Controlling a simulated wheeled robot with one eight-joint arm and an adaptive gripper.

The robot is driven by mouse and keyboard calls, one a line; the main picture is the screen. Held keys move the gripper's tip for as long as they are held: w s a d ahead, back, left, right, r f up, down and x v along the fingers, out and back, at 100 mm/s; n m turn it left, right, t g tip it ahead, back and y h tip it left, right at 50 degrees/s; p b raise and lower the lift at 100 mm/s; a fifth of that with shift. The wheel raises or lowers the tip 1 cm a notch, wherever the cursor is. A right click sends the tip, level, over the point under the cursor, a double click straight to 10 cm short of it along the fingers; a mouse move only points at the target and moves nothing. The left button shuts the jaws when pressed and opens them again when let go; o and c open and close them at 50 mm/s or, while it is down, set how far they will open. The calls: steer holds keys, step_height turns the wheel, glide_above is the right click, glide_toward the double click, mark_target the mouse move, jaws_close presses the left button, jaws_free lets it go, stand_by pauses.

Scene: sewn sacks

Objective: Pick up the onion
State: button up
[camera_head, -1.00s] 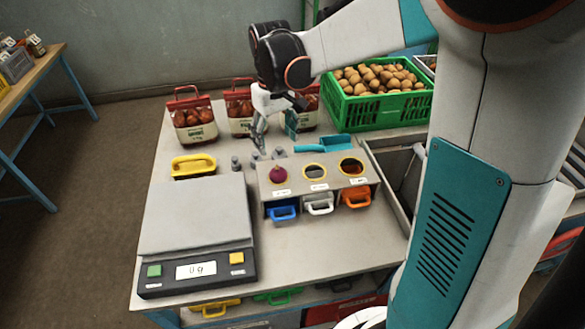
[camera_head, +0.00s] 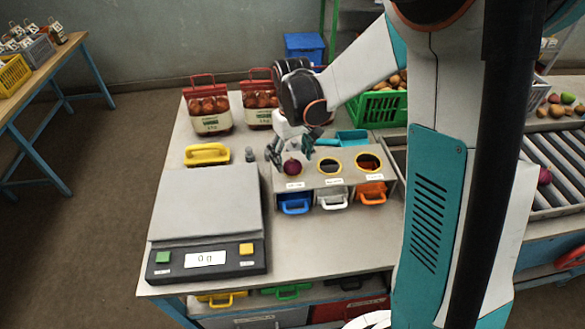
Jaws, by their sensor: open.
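A dark red-purple onion (camera_head: 292,167) sits in the left hole of the grey sorting box (camera_head: 322,183), above the blue-handled drawer. My gripper (camera_head: 291,153) is right over the onion, pointing down, with its fingers spread to either side of it. The fingers are open; whether they touch the onion cannot be told. Another round purple-red thing, perhaps an onion, (camera_head: 545,176) lies on the roller conveyor at the right.
A scale (camera_head: 206,212) reading 0 g stands at the left. Bags of onions (camera_head: 209,112) stand behind, with a yellow handle (camera_head: 207,154) nearer. A teal scoop (camera_head: 352,137) and a green crate (camera_head: 380,108) are behind the box.

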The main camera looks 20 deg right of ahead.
mark_target(292, 162)
step_height(292, 162, down, 3)
steer(key=shift+w+f+b, duration=0.1)
steer(key=shift+b, duration=0.2)
steer(key=c, duration=1.3)
steer(key=shift+r, duration=0.25)
